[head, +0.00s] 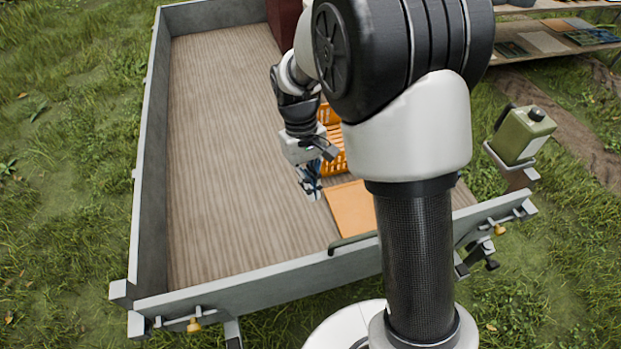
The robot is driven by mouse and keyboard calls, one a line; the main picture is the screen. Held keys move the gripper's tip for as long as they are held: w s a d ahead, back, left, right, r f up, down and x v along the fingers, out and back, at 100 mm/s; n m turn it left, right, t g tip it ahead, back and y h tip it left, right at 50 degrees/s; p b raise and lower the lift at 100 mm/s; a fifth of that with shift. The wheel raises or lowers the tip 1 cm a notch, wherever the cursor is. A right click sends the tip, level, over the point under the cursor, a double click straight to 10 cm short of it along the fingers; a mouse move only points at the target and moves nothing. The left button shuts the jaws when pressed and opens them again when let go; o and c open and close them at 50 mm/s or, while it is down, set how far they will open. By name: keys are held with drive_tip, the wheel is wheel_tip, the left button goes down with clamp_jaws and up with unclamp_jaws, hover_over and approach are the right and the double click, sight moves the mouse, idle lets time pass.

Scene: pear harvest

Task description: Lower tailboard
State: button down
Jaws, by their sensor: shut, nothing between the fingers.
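The tailboard (262,292) is the grey panel across the near end of the trailer, and it stands upright. A latch with a brass knob (194,325) sits at its left end. Another latch with a brass knob (499,229) sits at its right end. A dark green bar (350,243) lies along its top edge near the middle. My gripper (311,190) is shut and empty. It hangs over the trailer bed, beyond the tailboard and apart from it. My arm hides part of the tailboard right of the middle.
The wooden trailer bed (215,130) is bare on the left, inside grey side walls (150,170). An orange crate (331,150) and an orange-brown board (351,208) lie near my gripper. A green canister (524,136) stands on a bracket at right. A shelf (550,50) stands behind. Grass surrounds the trailer.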

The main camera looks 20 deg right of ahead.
drive_tip(key=s+d+f+b, duration=0.1)
drive_tip(key=s+f+b, duration=0.3)
drive_tip(key=f, duration=0.6)
drive_tip(key=shift+s+d+f, duration=0.25)
drive_tip(key=shift+s, duration=0.8)
